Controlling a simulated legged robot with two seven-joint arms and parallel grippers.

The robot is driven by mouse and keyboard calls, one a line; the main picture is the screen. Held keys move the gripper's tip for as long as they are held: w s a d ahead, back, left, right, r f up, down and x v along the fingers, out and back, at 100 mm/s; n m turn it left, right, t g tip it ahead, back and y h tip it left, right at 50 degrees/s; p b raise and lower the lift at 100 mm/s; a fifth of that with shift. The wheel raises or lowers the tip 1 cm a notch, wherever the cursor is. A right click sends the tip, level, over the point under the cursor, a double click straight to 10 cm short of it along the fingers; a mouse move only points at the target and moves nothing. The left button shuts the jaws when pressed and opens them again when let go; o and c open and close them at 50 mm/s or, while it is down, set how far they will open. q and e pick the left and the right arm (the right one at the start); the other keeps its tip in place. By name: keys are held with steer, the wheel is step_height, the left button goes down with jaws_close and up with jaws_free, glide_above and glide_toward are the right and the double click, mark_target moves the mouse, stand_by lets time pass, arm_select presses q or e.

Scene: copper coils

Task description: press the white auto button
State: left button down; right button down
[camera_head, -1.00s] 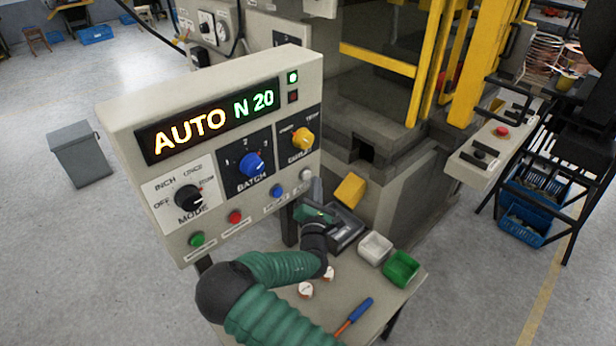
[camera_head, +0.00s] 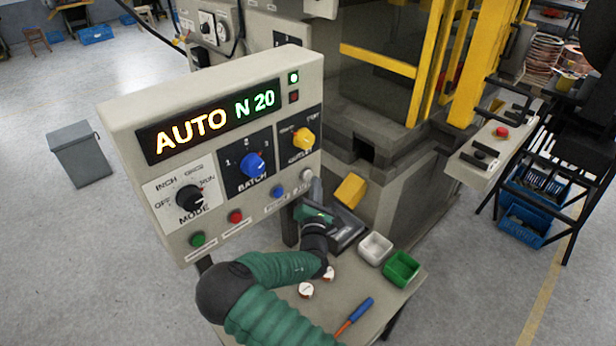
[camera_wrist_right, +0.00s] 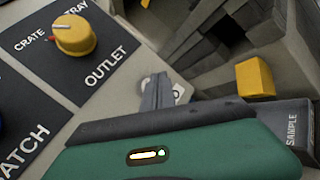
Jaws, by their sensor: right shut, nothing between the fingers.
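The control panel (camera_head: 112,125) has a lit display reading AUTO N 20. The white button (camera_head: 306,174) is at the right end of its bottom button row, below the yellow outlet knob (camera_head: 303,138). My right gripper (camera_head: 316,184) is shut and empty, with its fingertips right at the white button. In the right wrist view the closed fingers (camera_wrist_right: 157,88) cover most of the white button (camera_wrist_right: 146,82) and part of its label. I cannot tell whether they touch it or whether it is pushed in. My left gripper is not in view.
Blue (camera_head: 277,191), red (camera_head: 235,216) and green (camera_head: 197,239) buttons continue the row leftward. A yellow block (camera_head: 351,190) is close to the gripper's right.

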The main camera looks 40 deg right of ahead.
steer(key=shift+w, duration=0.15)
stand_by(0.5)
steer(key=shift+w+r, duration=0.1)
steer(key=shift+w, duration=0.1)
steer(key=shift+w+a+b, duration=0.1)
steer(key=shift+w+b, duration=0.35)
steer(key=shift+w, duration=0.05)
stand_by(0.7)
steer(key=shift+s, duration=0.9)
steer(key=s, duration=0.3)
steer(key=s+p, duration=0.1)
steer(key=s, duration=0.1)
steer(key=shift+d, duration=0.3)
stand_by(0.5)
